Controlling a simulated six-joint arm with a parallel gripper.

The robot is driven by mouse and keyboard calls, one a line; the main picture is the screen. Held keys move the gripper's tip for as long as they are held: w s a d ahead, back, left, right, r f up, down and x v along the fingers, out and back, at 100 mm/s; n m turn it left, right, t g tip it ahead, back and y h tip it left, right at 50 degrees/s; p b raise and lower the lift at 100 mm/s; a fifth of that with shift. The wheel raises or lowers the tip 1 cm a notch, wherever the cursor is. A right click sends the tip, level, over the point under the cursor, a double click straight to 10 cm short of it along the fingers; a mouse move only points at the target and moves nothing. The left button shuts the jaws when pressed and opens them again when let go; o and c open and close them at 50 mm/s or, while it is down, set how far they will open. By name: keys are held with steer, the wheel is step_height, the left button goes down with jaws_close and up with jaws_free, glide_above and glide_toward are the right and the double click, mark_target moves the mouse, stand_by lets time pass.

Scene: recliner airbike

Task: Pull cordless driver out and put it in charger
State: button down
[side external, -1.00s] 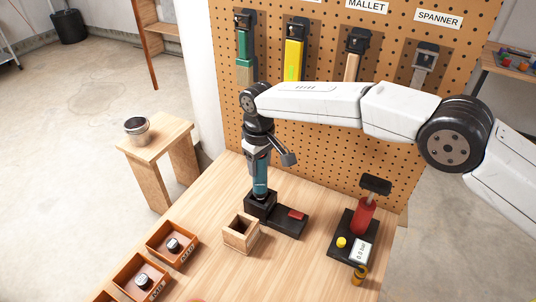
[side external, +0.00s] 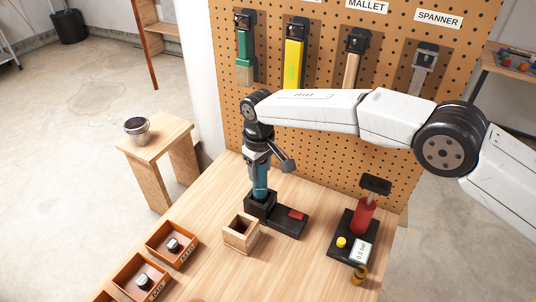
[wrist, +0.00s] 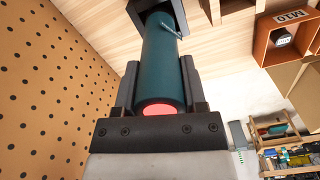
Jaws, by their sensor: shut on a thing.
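The cordless driver (side external: 260,178) is a teal cylinder standing about upright. Its lower end is in the socket of the black charger (side external: 292,222); how deep it sits is hidden. My gripper (side external: 258,162) points down and is shut around the driver's upper part. In the wrist view the driver (wrist: 160,62) lies between the two fingers of my gripper (wrist: 158,80), with a red end near the palm. Its far end meets the dark charger socket (wrist: 148,5) at the top of that view.
An open, empty-looking wooden box (side external: 231,237) stands just left of the charger. A red bottle (side external: 363,216) on a black base with a display stands to the right. Orange trays (side external: 163,255) lie front left. The pegboard (side external: 330,135) with hanging tools rises behind.

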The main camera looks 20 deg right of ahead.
steer(key=shift+f, duration=0.7)
steer(key=shift+c, duration=0.3)
jaws_free()
steer(key=shift+f, duration=0.1)
steer(key=shift+r, duration=3.95)
